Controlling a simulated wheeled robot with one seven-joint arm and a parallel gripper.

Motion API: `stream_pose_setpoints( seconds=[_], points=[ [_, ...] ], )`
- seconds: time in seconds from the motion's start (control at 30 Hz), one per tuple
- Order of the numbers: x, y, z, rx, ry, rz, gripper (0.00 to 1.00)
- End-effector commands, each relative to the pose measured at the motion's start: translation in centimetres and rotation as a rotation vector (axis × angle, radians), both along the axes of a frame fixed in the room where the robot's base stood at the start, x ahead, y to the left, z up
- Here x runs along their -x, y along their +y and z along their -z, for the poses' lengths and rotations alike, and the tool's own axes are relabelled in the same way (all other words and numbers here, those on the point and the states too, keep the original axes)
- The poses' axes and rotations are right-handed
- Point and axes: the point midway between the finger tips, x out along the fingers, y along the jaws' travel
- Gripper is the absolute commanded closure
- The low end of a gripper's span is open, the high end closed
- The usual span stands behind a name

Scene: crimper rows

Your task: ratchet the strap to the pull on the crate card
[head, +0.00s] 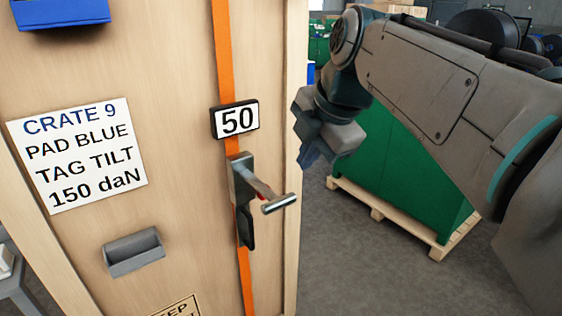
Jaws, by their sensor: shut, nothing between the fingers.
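The wooden crate (80,265) fills the left of the head view. Its white card (78,155) reads "CRATE 9, PAD BLUE, TAG TILT, 150 daN". An orange strap (222,55) runs down the crate near its right edge. A small display (234,120) on the strap reads "50". Below it is a grey ratchet (240,183) with a handle (279,203) sticking out to the lower right. My gripper (308,155) is right of the ratchet, above the handle and apart from it. It is shut and empty; its fingertips are partly hidden.
A blue block (62,14) sits at the crate's top left. A grey holder (133,252) is on the crate's lower face. A green container (410,170) stands on a wooden pallet (385,212) behind my arm. Grey floor (370,285) is clear at lower right.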

Motion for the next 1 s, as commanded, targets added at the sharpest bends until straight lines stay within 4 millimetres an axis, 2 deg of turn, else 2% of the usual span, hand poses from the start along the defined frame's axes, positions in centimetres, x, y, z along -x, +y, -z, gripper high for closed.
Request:
stream_pose_setpoints(
  seconds=[0.03, 0.13, 0.4, 0.53, 0.67, 1.0],
  points=[
    [0.0, 0.1, -0.6, 0.005, -0.007, -0.02, 1.0],
    [0.0, 0.2, -0.8, 0.01, -0.013, -0.036, 1.0],
    [-0.1, 0.2, -0.6, 0.009, -0.012, -0.035, 1.0],
    [-0.4, 0.3, 0.1, 0.009, -0.011, -0.034, 1.0],
    [-1.1, 0.8, 1.9, 0.01, -0.008, -0.034, 1.0],
    [-3.8, 2.7, 8.4, 0.009, -0.007, -0.034, 1.0]
  ],
)
